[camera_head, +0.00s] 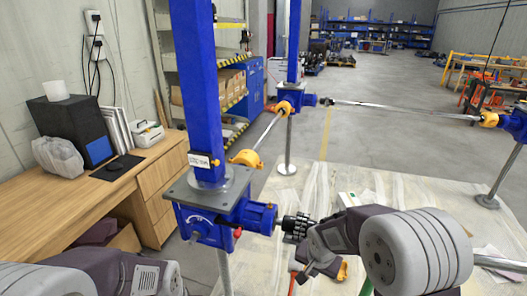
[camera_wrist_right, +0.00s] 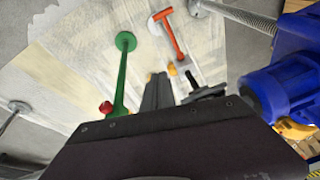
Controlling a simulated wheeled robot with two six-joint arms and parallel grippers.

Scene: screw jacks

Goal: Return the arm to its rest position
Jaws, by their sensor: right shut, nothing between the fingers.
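My right arm comes in from the lower right in the head view. Its gripper (camera_head: 318,268) is partly hidden by its own wrist and sits low beside the near blue screw jack (camera_head: 210,222). In the right wrist view the right gripper's fingers (camera_wrist_right: 158,90) are together with nothing between them, above the pale floor sheet. The jack's blue housing (camera_wrist_right: 270,90) stands to their right, apart from them. A dark coupling (camera_head: 297,226) sits at the jack's right side. Grey links of my left arm (camera_head: 95,275) show at the lower left; the left gripper is out of view.
More blue jacks (camera_head: 290,95) stand farther back, joined by shafts with orange couplings (camera_head: 246,158). A green tool (camera_wrist_right: 122,75) and an orange tool (camera_wrist_right: 176,38) show beyond the right fingers. A wooden desk (camera_head: 120,186) is at left. Open floor lies behind.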

